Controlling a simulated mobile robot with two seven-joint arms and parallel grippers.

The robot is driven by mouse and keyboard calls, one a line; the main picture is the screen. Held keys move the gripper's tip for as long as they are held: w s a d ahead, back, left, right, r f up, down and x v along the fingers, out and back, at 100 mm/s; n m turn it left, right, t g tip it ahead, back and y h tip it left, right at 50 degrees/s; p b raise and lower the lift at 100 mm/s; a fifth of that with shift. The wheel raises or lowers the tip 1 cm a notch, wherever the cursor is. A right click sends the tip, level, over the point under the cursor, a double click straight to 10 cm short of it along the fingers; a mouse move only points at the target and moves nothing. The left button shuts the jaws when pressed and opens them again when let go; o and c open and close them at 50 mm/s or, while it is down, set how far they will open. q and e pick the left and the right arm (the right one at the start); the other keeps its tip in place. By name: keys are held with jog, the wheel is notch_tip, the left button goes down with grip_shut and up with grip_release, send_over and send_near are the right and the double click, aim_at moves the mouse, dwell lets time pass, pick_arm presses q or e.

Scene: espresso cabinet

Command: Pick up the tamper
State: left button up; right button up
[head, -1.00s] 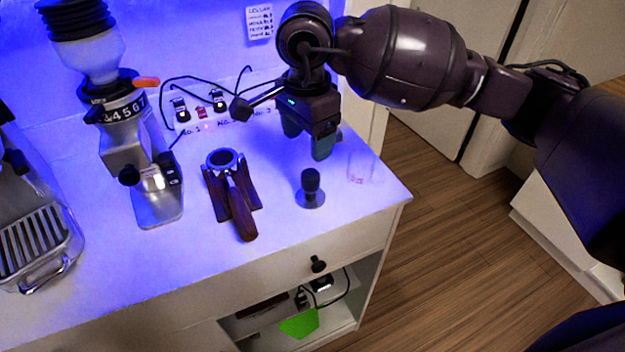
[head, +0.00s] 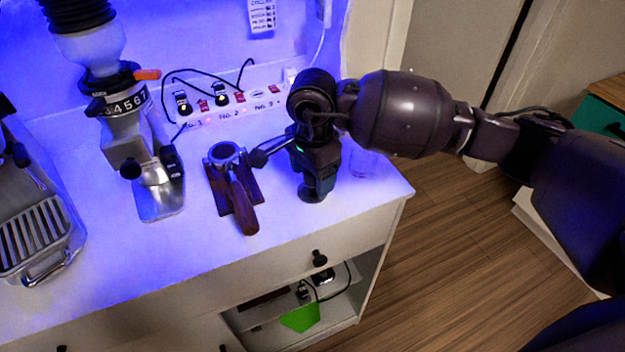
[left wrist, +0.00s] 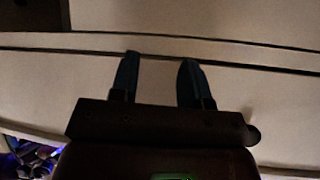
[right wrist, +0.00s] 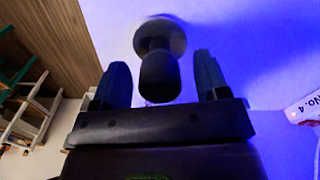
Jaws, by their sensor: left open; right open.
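The tamper (right wrist: 160,75) stands upright on the white counter, with a dark knob handle and a round metal base (right wrist: 163,33). In the right wrist view its handle shows between the two fingers of my right gripper (right wrist: 161,65), which is open, with gaps on both sides. In the head view my right gripper (head: 314,178) is over the tamper and hides most of it. My left gripper (left wrist: 160,62) is open and empty in the left wrist view, in front of a pale surface, and is not in the head view.
The portafilter (head: 240,195) rests on a wooden stand left of my right gripper. A grinder (head: 140,150) and the espresso machine (head: 35,220) stand further left. A clear glass (head: 364,165) stands close on the right. Switches (head: 222,98) and cables line the back.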

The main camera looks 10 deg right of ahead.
jog(key=shift+f, duration=0.25)
jog(key=shift+r, duration=0.1)
jog(key=c, duration=1.2)
